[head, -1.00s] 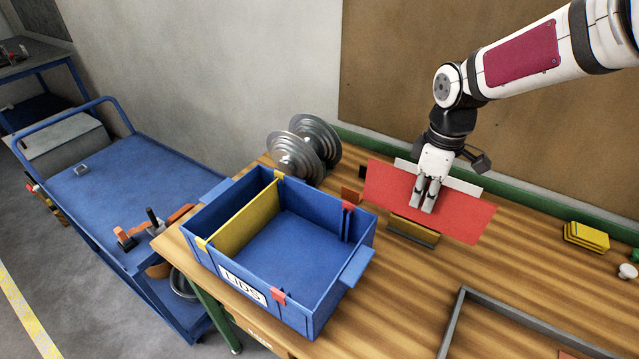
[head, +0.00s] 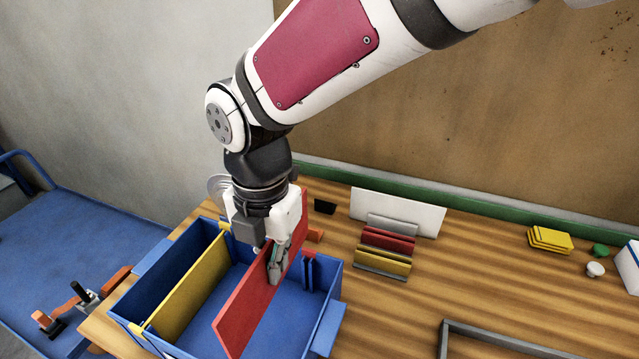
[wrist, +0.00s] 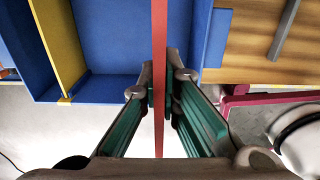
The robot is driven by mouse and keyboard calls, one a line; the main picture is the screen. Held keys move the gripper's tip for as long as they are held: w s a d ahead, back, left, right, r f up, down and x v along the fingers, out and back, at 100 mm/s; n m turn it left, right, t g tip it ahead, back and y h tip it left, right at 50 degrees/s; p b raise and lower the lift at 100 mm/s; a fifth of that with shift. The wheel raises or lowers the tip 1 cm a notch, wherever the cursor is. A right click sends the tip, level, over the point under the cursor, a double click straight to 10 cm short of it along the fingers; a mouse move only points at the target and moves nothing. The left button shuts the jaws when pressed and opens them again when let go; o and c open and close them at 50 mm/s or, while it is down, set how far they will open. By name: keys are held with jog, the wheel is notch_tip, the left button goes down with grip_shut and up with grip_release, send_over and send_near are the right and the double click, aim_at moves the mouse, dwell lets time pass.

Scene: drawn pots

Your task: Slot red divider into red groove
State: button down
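My gripper (head: 276,262) is shut on the red divider (head: 250,300) and holds it upright over the blue crate (head: 329,322). In the wrist view, the divider (wrist: 159,50) shows edge-on between the two fingers (wrist: 160,92). The crate's red groove piece (head: 309,257) shows on the back wall, to the right of the divider. The front red groove is hidden or out of view. A yellow divider (head: 188,284) stands in the crate on the left; it also shows in the wrist view (wrist: 62,40). Whether the red divider's lower edge is inside the crate is hard to tell.
A rack with red (head: 388,240) and yellow (head: 383,261) panels stands right of the crate, before a white panel (head: 400,207). A yellow stack (head: 549,240) and a grey frame (head: 500,337) lie further right. A blue cart (head: 60,245) stands left.

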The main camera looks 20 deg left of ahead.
jog(key=shift+w+f+b, duration=0.15)
jog(key=shift+f+b, duration=0.95)
jog(key=shift+f, duration=1)
jog(key=shift+f+b, duration=0.35)
jog(key=shift+f, duration=0.45)
notch_tip(320, 180, down, 7)
jog(key=b, duration=0.4)
jog(key=shift+f, duration=0.15)
dwell(2.5)
jog(key=shift+s+f+b, duration=0.4)
jog(key=shift+f+b, duration=0.25)
jog(key=shift+f, duration=0.05)
